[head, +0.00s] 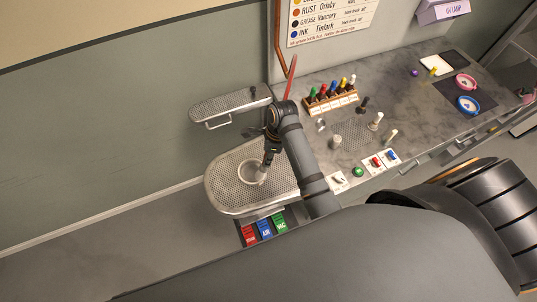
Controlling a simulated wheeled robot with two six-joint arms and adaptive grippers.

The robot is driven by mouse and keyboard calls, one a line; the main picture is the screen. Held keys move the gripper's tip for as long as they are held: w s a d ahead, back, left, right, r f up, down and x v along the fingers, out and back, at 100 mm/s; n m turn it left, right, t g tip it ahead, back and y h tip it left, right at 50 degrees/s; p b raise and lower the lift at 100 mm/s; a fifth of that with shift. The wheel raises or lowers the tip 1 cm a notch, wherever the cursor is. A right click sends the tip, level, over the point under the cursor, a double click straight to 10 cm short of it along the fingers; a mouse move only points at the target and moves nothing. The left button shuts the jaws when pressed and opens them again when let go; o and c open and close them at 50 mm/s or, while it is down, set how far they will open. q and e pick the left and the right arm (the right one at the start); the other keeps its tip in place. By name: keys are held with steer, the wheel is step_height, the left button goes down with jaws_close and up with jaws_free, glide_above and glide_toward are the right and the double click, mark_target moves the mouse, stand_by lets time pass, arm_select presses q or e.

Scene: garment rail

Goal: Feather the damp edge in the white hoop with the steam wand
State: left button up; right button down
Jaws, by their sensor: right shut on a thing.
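The white hoop (240,175) lies on the perforated metal board (222,196) at the left of the worktop. My right gripper (267,163) points down over the right part of the hoop and hides some of it. It is shut on a slim thing that I take to be the steam wand; the arm and fingers hide most of it. Whether the wand's tip touches the cloth in the hoop is too small to tell, and no damp edge can be made out. My left gripper is not in view.
A smaller perforated board (225,104) stands behind. A wooden rack of coloured bottles (332,102) is at the back of the grey worktop (402,106). Red, blue and green pedals (264,229) are below the front. Pink (466,82) and blue (468,104) hoops lie at the right.

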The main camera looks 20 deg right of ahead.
steer(key=shift+s+a, duration=0.65)
steer(key=shift+a, duration=0.15)
steer(key=shift+a, duration=0.1)
